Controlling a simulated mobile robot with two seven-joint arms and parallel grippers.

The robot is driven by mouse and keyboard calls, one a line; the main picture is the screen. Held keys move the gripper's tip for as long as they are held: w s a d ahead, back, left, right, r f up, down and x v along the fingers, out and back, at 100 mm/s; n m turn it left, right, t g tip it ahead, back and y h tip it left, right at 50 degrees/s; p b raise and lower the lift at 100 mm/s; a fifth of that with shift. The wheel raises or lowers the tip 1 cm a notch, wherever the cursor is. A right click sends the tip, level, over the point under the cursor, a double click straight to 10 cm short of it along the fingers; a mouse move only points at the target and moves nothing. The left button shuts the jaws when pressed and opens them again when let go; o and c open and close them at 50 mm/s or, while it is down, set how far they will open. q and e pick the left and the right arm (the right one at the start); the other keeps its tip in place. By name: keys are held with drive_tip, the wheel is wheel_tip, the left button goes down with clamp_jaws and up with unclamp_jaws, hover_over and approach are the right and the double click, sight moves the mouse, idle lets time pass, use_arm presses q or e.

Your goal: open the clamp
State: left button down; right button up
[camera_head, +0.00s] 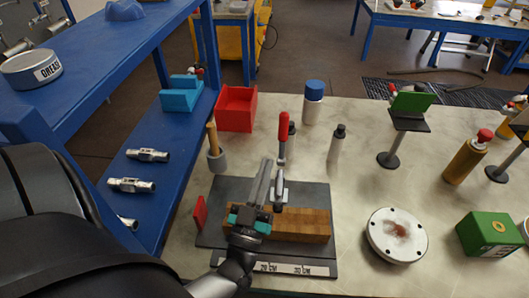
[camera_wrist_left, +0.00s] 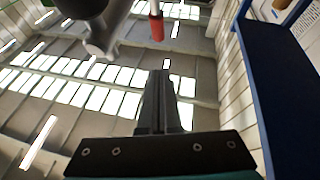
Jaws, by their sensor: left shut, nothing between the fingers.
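The clamp (camera_head: 280,187) has a metal body and a red-gripped handle (camera_head: 283,128) that stands upright. It is over a wooden block (camera_head: 302,224) on a dark base plate (camera_head: 320,190). My left gripper (camera_head: 266,165) is shut and empty, just left of the clamp, its fingers pointing up and away. It hides part of the clamp and block. In the left wrist view the shut fingers (camera_wrist_left: 160,75) point towards the red handle grip (camera_wrist_left: 156,25), with a gap between them in the picture. My right gripper is not in view.
A blue shelf (camera_head: 135,95) stands close on the left. A red bin (camera_head: 236,108), a wooden-handled tool (camera_head: 214,150), a blue-capped bottle (camera_head: 312,103) and a grey bottle (camera_head: 337,144) stand behind the plate. A round white flange (camera_head: 396,237) lies to the right.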

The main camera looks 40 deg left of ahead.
sight(283, 123)
use_arm(q)
drive_tip(key=shift+w+a+r+b, duration=0.15)
drive_tip(key=shift+w+a, duration=0.3)
drive_tip(key=shift+w, duration=1)
drive_tip(key=shift+w+a+r+b, duration=0.2)
drive_tip(key=shift+w+a, duration=0.3)
drive_tip(key=shift+w, duration=1)
drive_tip(key=shift+w+a+r+b, duration=0.15)
drive_tip(key=shift+w+a, duration=0.3)
drive_tip(key=shift+w, duration=1)
